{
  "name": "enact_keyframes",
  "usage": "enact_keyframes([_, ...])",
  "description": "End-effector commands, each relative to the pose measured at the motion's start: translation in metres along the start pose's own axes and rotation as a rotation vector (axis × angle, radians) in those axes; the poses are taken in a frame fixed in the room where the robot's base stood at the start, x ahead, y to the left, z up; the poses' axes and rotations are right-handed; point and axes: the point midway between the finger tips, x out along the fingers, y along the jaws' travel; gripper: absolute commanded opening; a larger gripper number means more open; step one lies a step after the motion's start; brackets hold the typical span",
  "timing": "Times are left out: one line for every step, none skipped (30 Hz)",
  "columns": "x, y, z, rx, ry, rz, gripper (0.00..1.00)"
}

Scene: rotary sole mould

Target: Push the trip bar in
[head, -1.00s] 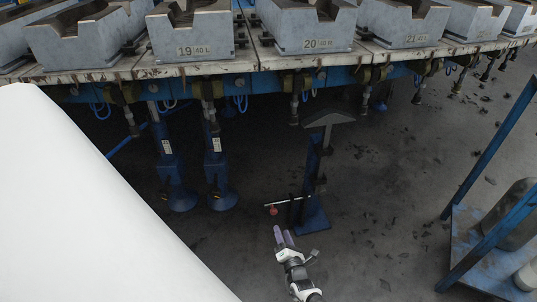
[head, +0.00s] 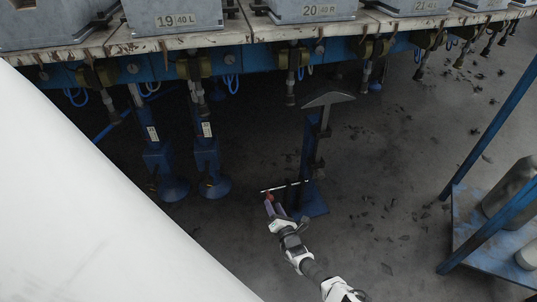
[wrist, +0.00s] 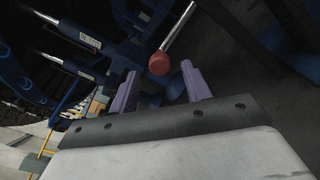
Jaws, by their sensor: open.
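The trip bar (head: 287,187) is a thin pale rod with a red knob (head: 268,196) on its left end, mounted on a blue stand (head: 312,199) on the floor. In the wrist view the red knob (wrist: 159,63) shows at the top middle, with the rod (wrist: 179,26) running up and right from it. My gripper (head: 275,208) is open, its purple fingers pointing at the knob. In the wrist view the fingertips (wrist: 159,73) stand either side of the knob. I cannot tell whether they touch it or how deep the knob lies between them.
A machine table edge (head: 180,40) with numbered grey moulds (head: 310,9) spans the top. Two blue legs (head: 207,160) stand left of the stand. A blue frame (head: 462,215) with grey cylinders is at right. A large white surface (head: 90,200) covers the lower left. Floor right of the stand is mostly clear.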

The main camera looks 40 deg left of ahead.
Motion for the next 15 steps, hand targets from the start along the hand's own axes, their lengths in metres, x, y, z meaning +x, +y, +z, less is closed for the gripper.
enact_keyframes([0.01, -0.002, -0.004, -0.001, 0.001, 0.003, 0.48])
enact_keyframes([0.015, -0.002, -0.004, -0.002, 0.001, 0.003, 0.48])
enact_keyframes([0.021, -0.002, -0.003, -0.003, 0.002, 0.003, 0.48])
enact_keyframes([0.025, -0.002, -0.004, -0.003, 0.002, 0.002, 0.48])
enact_keyframes([0.03, -0.002, -0.004, -0.002, 0.002, 0.002, 0.48])
enact_keyframes([0.035, -0.001, -0.004, -0.002, 0.001, 0.002, 0.48])
enact_keyframes([0.039, -0.001, -0.003, -0.001, 0.001, 0.003, 0.48])
enact_keyframes([0.043, -0.001, -0.003, -0.002, 0.001, 0.002, 0.48])
enact_keyframes([0.047, -0.001, -0.003, -0.002, 0.002, 0.002, 0.48])
enact_keyframes([0.05, -0.001, -0.002, -0.002, 0.001, 0.001, 0.48])
enact_keyframes([0.052, -0.001, -0.002, -0.002, 0.001, 0.001, 0.48])
enact_keyframes([0.055, -0.001, -0.002, -0.001, 0.002, 0.001, 0.48])
enact_keyframes([0.057, -0.001, -0.001, -0.001, 0.001, 0.001, 0.48])
enact_keyframes([0.059, -0.001, -0.001, -0.001, 0.001, 0.001, 0.48])
enact_keyframes([0.06, 0.0, -0.001, -0.001, 0.0, 0.0, 0.48])
